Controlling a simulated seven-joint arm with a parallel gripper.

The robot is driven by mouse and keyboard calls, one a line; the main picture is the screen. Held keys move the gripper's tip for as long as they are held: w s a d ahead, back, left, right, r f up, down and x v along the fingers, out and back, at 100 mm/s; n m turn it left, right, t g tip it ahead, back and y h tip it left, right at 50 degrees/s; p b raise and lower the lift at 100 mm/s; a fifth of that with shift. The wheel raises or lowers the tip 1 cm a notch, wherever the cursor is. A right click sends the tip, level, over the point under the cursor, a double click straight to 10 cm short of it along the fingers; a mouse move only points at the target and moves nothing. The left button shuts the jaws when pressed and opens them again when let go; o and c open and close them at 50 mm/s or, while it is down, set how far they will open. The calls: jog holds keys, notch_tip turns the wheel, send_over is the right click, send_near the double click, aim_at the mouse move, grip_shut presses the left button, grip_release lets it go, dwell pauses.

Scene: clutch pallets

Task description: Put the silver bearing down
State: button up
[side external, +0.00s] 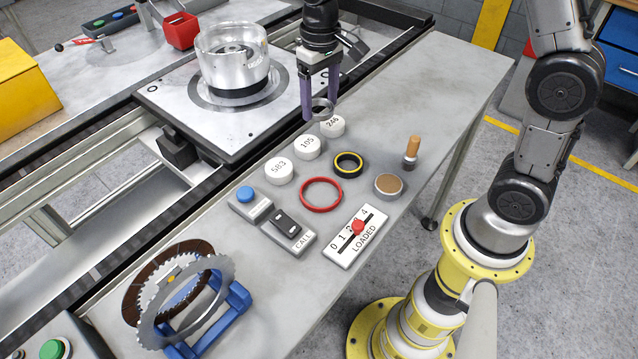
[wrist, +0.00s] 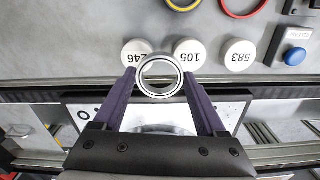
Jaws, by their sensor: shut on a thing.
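The silver bearing (wrist: 159,92) is a shiny ring held between the purple fingers of my gripper (wrist: 158,88) in the wrist view. In the side view the bearing (side external: 322,104) shows low between the fingertips of my gripper (side external: 320,108). My gripper is shut on it, near the white disc marked 246 (side external: 332,125) and the pallet's edge. In the wrist view the bearing overlaps part of the 246 disc (wrist: 136,53). I cannot tell how high the bearing is above the surface.
White discs 105 (side external: 307,147) and 583 (side external: 279,171) lie nearby. A red ring (side external: 321,205), a black-and-yellow ring (side external: 348,176) and a slider marked LOADED (side external: 340,252) are on the bench. A pallet (side external: 160,98) carries a clear-walled housing (side external: 205,62). Toothed discs (side external: 150,300) stand front left.

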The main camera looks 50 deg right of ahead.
jog(key=s+a+r+n, duration=0.3)
jog(key=s+r, duration=0.1)
jog(key=s, duration=0.7)
jog(key=s+a+r+n, duration=0.3)
jog(key=s+n, duration=0.1)
jog(key=s, duration=0.8)
jog(key=w+a+f, duration=0.2)
jog(key=w+f, duration=0.1)
jog(key=w, duration=0.1)
jog(key=w+a+f, duration=0.2)
jog(key=w, duration=0.2)
jog(key=w+a+f, duration=0.2)
jog(key=w+f, duration=0.1)
jog(key=w, duration=0.1)
jog(key=shift+w+f, duration=0.15)
jog(key=shift+f, duration=0.2)
jog(key=f, duration=0.3)
jog(key=shift+w+a+f, duration=0.1)
jog(key=shift+w+a, duration=0.05)
jog(key=shift+w, duration=0.05)
jog(key=shift+f, duration=0.25)
